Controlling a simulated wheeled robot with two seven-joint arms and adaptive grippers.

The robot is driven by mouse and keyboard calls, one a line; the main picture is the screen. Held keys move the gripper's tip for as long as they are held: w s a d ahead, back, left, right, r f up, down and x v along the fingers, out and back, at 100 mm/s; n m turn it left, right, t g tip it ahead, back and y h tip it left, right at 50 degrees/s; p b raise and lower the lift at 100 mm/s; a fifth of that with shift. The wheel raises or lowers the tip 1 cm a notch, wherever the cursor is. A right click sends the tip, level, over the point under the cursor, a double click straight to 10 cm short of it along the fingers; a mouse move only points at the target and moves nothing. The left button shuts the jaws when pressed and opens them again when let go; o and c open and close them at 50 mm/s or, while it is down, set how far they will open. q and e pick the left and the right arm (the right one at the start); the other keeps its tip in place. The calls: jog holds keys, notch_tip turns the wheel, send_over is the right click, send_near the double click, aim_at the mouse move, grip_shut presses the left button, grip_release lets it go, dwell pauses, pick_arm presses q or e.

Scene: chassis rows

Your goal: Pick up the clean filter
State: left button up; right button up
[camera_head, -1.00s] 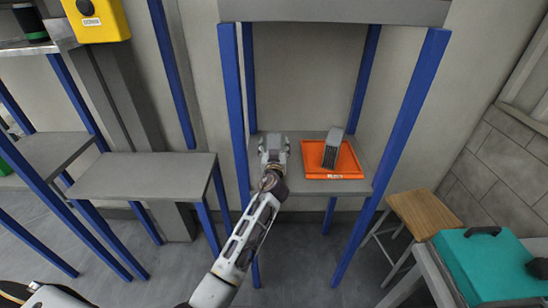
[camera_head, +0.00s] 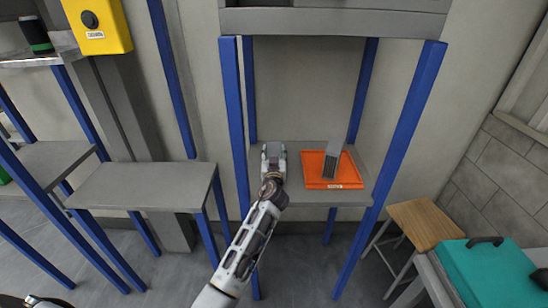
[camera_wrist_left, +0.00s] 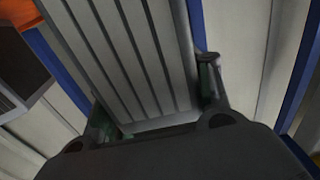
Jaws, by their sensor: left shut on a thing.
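A light grey pleated filter (camera_wrist_left: 125,55) fills the middle of the left wrist view, between the two fingers of my left gripper (camera_wrist_left: 155,115). My left gripper is shut on it. In the head view my left gripper (camera_head: 273,158) is over the left part of the middle shelf, and the held filter is hard to make out there. Whether it touches the shelf cannot be told. A second, grey filter (camera_head: 331,162) stands in the orange tray (camera_head: 347,180), right of the gripper.
Blue posts (camera_head: 233,120) frame the shelf (camera_head: 310,197) on both sides, and an upper shelf (camera_head: 335,20) hangs above. A lower grey bench (camera_head: 145,185) stands left. A wooden stool (camera_head: 425,222) and teal case (camera_head: 485,270) are at right.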

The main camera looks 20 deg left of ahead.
pick_arm(q)
notch_tip(320, 180, up, 9)
dwell(0.5)
jog(key=shift+d, duration=0.1)
dwell(0.6)
